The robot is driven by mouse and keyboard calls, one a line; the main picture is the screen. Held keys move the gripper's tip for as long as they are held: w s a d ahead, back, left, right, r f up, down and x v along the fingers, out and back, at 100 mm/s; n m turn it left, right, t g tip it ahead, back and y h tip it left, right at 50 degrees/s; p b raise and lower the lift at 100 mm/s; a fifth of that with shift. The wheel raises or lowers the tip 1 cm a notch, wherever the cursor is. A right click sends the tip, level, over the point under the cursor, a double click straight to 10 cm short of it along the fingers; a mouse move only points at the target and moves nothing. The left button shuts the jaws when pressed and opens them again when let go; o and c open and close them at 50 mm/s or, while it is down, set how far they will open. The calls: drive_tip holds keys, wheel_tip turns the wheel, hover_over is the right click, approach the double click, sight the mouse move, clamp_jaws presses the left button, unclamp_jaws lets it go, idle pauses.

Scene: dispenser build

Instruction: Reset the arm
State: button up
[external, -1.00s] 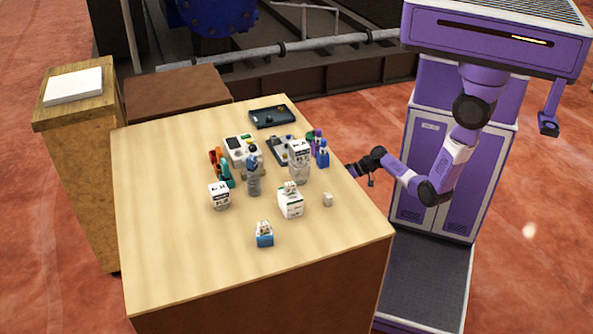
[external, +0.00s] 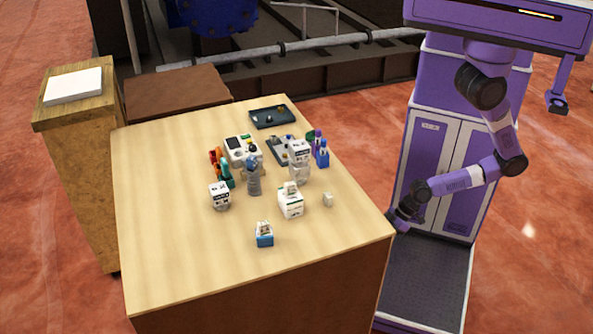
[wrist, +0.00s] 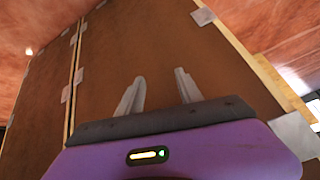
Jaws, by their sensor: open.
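My gripper (external: 400,218) hangs beside the right edge of the wooden table (external: 170,250), close to my purple body. In the wrist view my gripper (wrist: 158,92) shows two grey fingers spread apart with nothing between them. They face a brown panel (wrist: 150,40) with light edges and grey metal corner pieces. In the external view my arm is bent, with its forearm sloping down to the left toward the table's edge. The fingertips are too small to make out there.
On the table stand a white carton (external: 290,203), a small blue container (external: 264,236), a labelled jar (external: 219,196), a grey bottle (external: 253,178), a white device (external: 240,150) and a dark tray (external: 272,117). A small white cube (external: 328,199) lies near the right edge. The table's front is clear.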

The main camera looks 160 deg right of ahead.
drive_tip(key=w+a+r+n+t+y+p, duration=0.2)
drive_tip(key=a+r+n+t, duration=0.15)
drive_tip(key=a+r, duration=0.6)
drive_tip(key=w+a+r+n+t+y+p, duration=0.1)
drive_tip(key=w+a+r+n+t+p, duration=0.2)
drive_tip(key=r, duration=1.2)
drive_tip(key=w+a+r+n+t+y+p, duration=0.1)
drive_tip(key=w+a+r+n+t+y, duration=0.15)
drive_tip(key=a+r+n, duration=0.75)
drive_tip(key=m+b, duration=0.1)
drive_tip(key=d+f+m+b, duration=0.1)
drive_tip(key=m+b, duration=0.1)
drive_tip(key=d+m+b, duration=0.1)
drive_tip(key=shift+s+d+f+m+t+h, duration=0.2)
drive_tip(key=shift+d+f+m+t+h, duration=0.05)
drive_tip(key=shift+m+t, duration=0.15)
